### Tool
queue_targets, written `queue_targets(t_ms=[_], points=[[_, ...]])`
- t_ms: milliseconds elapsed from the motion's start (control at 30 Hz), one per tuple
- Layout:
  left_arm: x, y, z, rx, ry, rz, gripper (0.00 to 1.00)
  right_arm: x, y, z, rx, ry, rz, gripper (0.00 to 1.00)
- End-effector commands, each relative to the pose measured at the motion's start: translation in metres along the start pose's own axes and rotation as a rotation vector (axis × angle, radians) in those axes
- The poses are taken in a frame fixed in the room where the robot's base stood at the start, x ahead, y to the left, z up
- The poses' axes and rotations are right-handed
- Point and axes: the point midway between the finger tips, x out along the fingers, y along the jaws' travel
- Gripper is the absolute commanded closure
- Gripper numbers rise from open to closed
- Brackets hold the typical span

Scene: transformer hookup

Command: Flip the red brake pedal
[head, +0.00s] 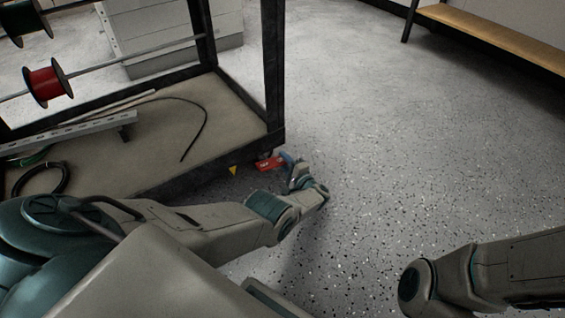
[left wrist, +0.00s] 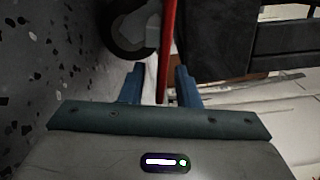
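The red brake pedal (head: 265,164) sticks out low at the near right corner of the black-framed cart. In the left wrist view it is a thin red strip (left wrist: 168,45), seen edge-on beside a dark caster wheel (left wrist: 130,25). My left gripper (head: 287,160) is down at the pedal, close to the floor. In the left wrist view its two blue fingers (left wrist: 160,83) are apart, with the red strip between them. A gap shows on the left side of the strip, so the fingers are not closed on it. My right gripper is out of view.
The cart's lower shelf (head: 215,130) holds a metal rail and black cable. A red spool (head: 46,82) hangs on a rod above it. A yellow triangular piece (head: 233,170) shows near the shelf edge. A wooden bench (head: 500,35) stands far right. The speckled floor (head: 400,140) between is clear.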

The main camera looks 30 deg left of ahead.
Motion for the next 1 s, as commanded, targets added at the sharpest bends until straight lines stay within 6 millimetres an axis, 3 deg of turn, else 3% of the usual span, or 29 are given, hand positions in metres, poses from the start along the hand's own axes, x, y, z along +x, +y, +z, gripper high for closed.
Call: queue_targets(t_ms=[133, 400, 567, 800, 1000], points=[[0.010, 0.001, 0.000, 0.000, 0.000, 0.000, 0.71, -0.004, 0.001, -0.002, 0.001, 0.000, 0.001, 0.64], [0.011, 0.000, 0.000, 0.000, 0.001, 0.000, 0.71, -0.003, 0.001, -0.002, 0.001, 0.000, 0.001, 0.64], [0.011, 0.000, 0.000, 0.000, 0.000, 0.000, 1.00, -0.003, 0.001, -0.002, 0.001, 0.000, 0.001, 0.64], [0.010, -0.002, 0.001, -0.020, 0.001, 0.000, 1.00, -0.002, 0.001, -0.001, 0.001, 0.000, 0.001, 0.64], [0.010, -0.012, 0.004, -0.201, 0.001, 0.001, 1.00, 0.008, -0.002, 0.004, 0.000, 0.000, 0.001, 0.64]])
